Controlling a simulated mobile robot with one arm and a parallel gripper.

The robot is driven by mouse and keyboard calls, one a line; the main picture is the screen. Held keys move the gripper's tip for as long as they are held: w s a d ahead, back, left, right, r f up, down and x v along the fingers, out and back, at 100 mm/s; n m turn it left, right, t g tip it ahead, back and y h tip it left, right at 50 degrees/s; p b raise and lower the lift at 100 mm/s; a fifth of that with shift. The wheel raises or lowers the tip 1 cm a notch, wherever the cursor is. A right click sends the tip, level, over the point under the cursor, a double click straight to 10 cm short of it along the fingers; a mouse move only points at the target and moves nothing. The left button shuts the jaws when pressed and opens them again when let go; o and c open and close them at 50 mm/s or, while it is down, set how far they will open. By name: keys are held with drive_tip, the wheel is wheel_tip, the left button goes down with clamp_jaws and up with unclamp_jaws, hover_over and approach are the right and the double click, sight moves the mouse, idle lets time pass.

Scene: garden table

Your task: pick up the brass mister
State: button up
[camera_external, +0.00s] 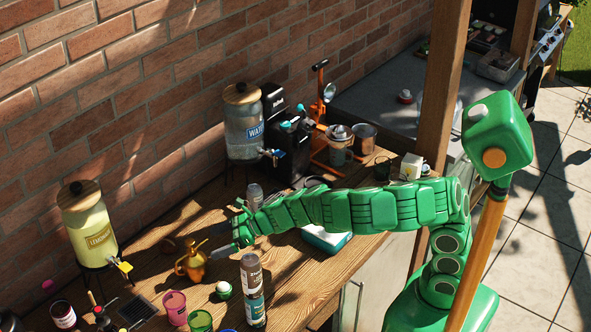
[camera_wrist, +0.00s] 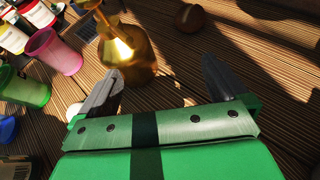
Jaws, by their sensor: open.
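The brass mister (camera_external: 192,264) stands upright on the wooden table, left of my gripper (camera_external: 234,234) in the external view. In the wrist view the brass mister (camera_wrist: 128,50) is at the top, ahead of and slightly left of the space between my fingers. Its top is cut off by the frame edge, and sunlight glints on its body. My gripper (camera_wrist: 165,85) is open, with its two dark fingers apart and nothing between them. The left finger's tip is close to the mister's base in the picture; I cannot tell whether they touch.
A brown round object (camera_wrist: 189,18) lies right of the mister. A pink cup (camera_external: 174,307), a green cup (camera_external: 200,321), a small white-topped jar (camera_external: 223,290) and tall cans (camera_external: 252,285) stand near it. A lemonade dispenser (camera_external: 90,225) is behind, left.

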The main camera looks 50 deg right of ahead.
sight(194, 266)
drive_tip(key=shift+n+g+y, duration=0.5)
drive_tip(key=shift+n+y, duration=0.1)
drive_tip(key=shift+n, duration=0.3)
drive_tip(key=a, duration=0.1)
drive_tip(key=s+a, duration=0.1)
drive_tip(key=a+f, duration=0.1)
drive_tip(key=shift+s+a+f, duration=0.1)
drive_tip(key=shift+s+a, duration=0.2)
drive_tip(key=shift+s, duration=0.1)
drive_tip(key=shift+a+f, duration=0.1)
drive_tip(key=shift+a, duration=0.1)
drive_tip(key=shift+x, duration=2.6)
drive_tip(key=shift+w+a+f, duration=0.25)
drive_tip(key=shift+a, duration=0.4)
drive_tip(key=shift+w+a, duration=0.25)
drive_tip(key=shift+a, duration=0.05)
drive_tip(key=c, duration=1.2)
